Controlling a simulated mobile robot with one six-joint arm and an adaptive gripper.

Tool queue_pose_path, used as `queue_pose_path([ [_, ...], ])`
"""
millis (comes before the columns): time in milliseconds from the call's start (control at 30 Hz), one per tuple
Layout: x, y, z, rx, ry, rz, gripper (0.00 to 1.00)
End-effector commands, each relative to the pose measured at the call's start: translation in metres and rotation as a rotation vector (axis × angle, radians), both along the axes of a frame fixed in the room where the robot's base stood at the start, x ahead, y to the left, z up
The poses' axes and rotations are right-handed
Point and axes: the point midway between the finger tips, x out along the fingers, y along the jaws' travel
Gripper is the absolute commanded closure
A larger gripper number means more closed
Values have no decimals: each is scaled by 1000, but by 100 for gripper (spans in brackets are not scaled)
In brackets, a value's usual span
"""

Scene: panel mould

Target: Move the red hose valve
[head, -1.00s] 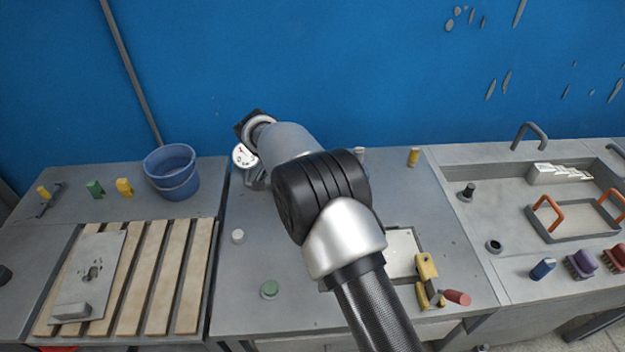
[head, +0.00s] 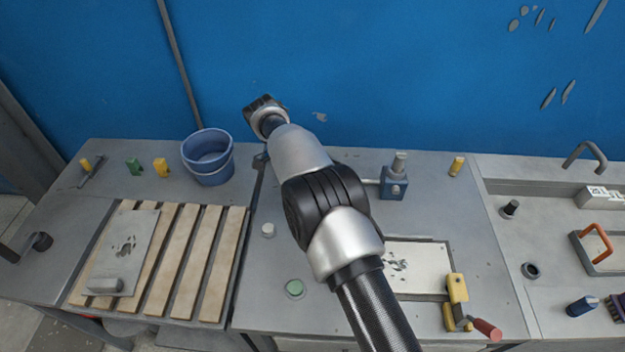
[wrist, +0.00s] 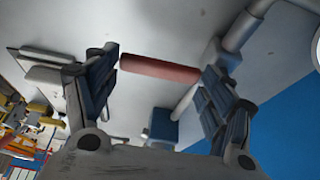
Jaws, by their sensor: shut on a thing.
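The red hose valve shows in the wrist view as a red bar-shaped handle (wrist: 160,69), lying crosswise between the two fingertips of my gripper (wrist: 161,64). My gripper is shut on it, one finger at each end. A grey pipe and fitting (wrist: 217,54) run close beside the handle's right end. In the head view my arm hides the valve and my gripper. The blue pump-like box (head: 393,183) with a short pipe stands to the right of my arm; it also shows in the wrist view (wrist: 163,125).
A blue bucket (head: 208,158) stands left of my arm. Wooden slats (head: 172,260) with a grey plate lie at the left. A yellow clamp with a red handle (head: 487,329) sits at the front right. The blue wall (head: 400,70) closes the back.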

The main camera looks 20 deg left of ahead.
Motion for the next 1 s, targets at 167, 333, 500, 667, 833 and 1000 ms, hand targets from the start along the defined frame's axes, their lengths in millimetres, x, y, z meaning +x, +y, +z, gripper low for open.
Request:
queue_pose_path([
  [167, -2, 1, -1, 0, 0, -26, 68],
  [333, -2, 1, -1, 1, -1, -31, 68],
  [500, -2, 2, -1, 1, -1, -31, 68],
  [667, -2, 1, -1, 1, 0, -30, 18],
  [833, -2, 1, -1, 1, -1, -29, 7],
  [1000, -2, 1, -1, 1, -1, -27, 4],
])
